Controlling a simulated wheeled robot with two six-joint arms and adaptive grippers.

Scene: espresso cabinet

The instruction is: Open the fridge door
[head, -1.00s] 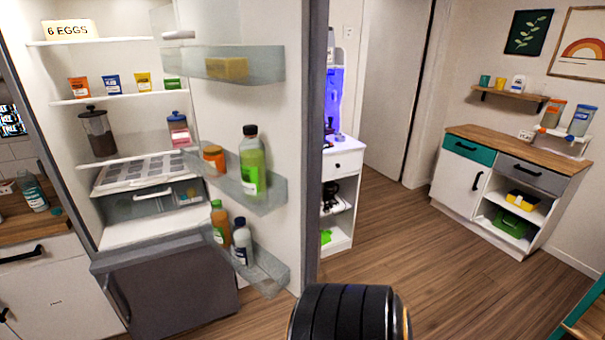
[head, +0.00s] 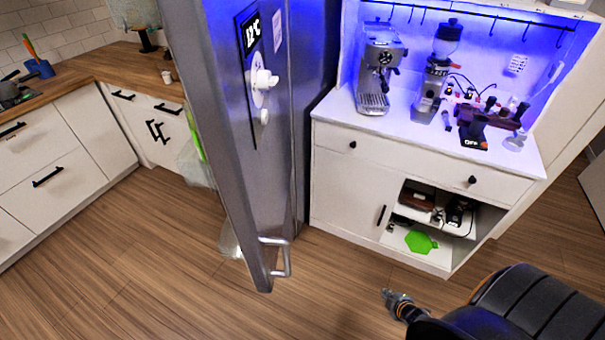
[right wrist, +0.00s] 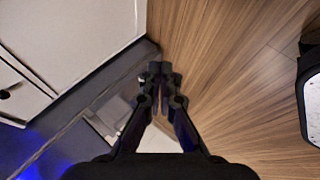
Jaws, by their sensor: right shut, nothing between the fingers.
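The fridge door (head: 235,150) stands open in the head view. Its grey outer face, with a display and a white knob-like item, faces right. Its door shelf (head: 197,168) with a green item peeks out on the left side. The door handle (head: 278,258) is low on the outer face, and nothing grips it. The fridge's inside is hidden behind the door. My right gripper (head: 392,296) is low over the floor, right of the handle and apart from it. In the right wrist view my right gripper (right wrist: 160,72) is shut and empty. My left gripper is not in view.
A white cabinet (head: 335,180) with an espresso machine (head: 380,68) and a grinder (head: 436,65) stands right of the door. A kitchen counter (head: 95,65) with drawers is at the left. The wooden floor (head: 130,270) in front is clear.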

